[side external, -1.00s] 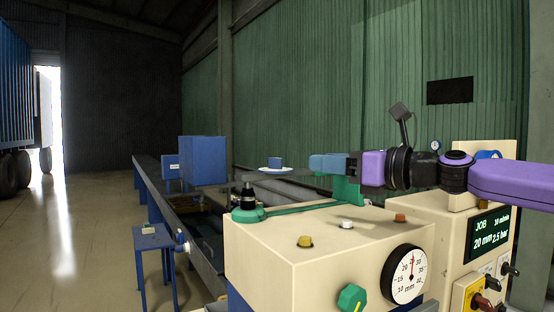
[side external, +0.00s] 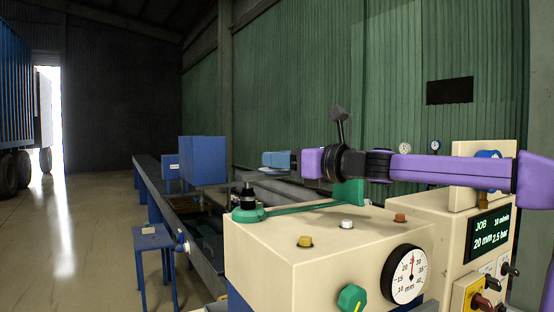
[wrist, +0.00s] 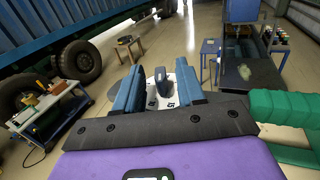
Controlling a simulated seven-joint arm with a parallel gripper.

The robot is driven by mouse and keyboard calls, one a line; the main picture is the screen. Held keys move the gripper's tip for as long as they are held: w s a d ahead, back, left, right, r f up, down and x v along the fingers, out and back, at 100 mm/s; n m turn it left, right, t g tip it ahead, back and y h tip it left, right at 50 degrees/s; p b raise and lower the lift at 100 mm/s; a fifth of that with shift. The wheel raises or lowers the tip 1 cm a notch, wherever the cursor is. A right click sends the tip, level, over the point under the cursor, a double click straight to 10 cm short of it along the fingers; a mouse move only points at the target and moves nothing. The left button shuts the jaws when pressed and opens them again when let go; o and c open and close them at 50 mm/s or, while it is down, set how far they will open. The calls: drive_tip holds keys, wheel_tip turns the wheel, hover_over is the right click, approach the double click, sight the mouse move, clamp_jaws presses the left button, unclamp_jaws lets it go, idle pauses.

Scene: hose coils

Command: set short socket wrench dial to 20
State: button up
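A white plate (wrist: 182,92) with small dark marks, too small to read surely, carries a dark grey upright knob (wrist: 162,80) in the wrist view; it looks like the dial. My gripper's (wrist: 159,70) two blue fingers stand apart on the left and right of the knob, with narrow gaps, so it is open. In the side view my gripper (side external: 268,159) hangs over the pale plate (side external: 272,171), and its fingers hide the knob. I cannot tell its setting. No separate wrench is distinguishable.
The cream machine (side external: 275,255) holds a gauge (side external: 404,275) with its red needle pointing up between 20 and 30. A screen (side external: 487,238) shows 20 mm. A blue box (side external: 203,160) is left.

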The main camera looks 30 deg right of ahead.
drive_tip(key=shift+w+a, duration=0.25)
drive_tip(key=shift+w, duration=0.4)
clamp_jaws()
drive_tip(key=shift+n+y, duration=0.3)
drive_tip(key=shift+y, duration=0.2)
drive_tip(key=shift+d+n+g+y, duration=0.1)
drive_tip(key=shift+n+g+y, duration=0.7)
drive_tip(key=shift+y, duration=0.3)
drive_tip(key=shift+n+g+y, duration=0.4)
drive_tip(key=shift+n+y, duration=0.1)
drive_tip(key=shift+y, duration=0.1)
